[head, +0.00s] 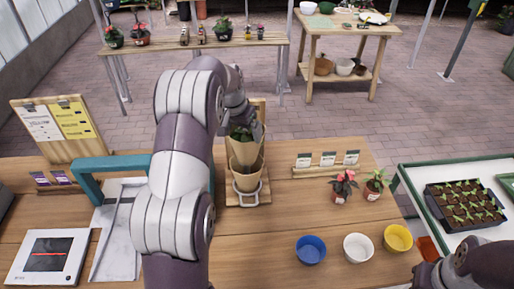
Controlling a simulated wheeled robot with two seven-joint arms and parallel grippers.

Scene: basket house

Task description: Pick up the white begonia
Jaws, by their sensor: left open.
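No plant here shows clearly white blooms, so I cannot tell for sure which is the white begonia. Two small potted plants stand at the right of the near wooden table: a red-flowered plant (345,183) and a greener plant (376,180) beside it. My left arm reaches up across the table. My left gripper (240,118) is open, over a brown paper cone (246,153) with green leaves in its top. My own wrist partly hides the cone, and I cannot tell whether the fingers touch it. Part of my right arm shows at the lower right, without its fingers.
The paper cone stands in a holder (248,190) on the wooden table (290,215). Blue (311,250), white (358,247) and yellow (398,237) bowls stand at the front right. A card rack (326,165) stands behind the plants. A seedling tray (465,205) lies farther right.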

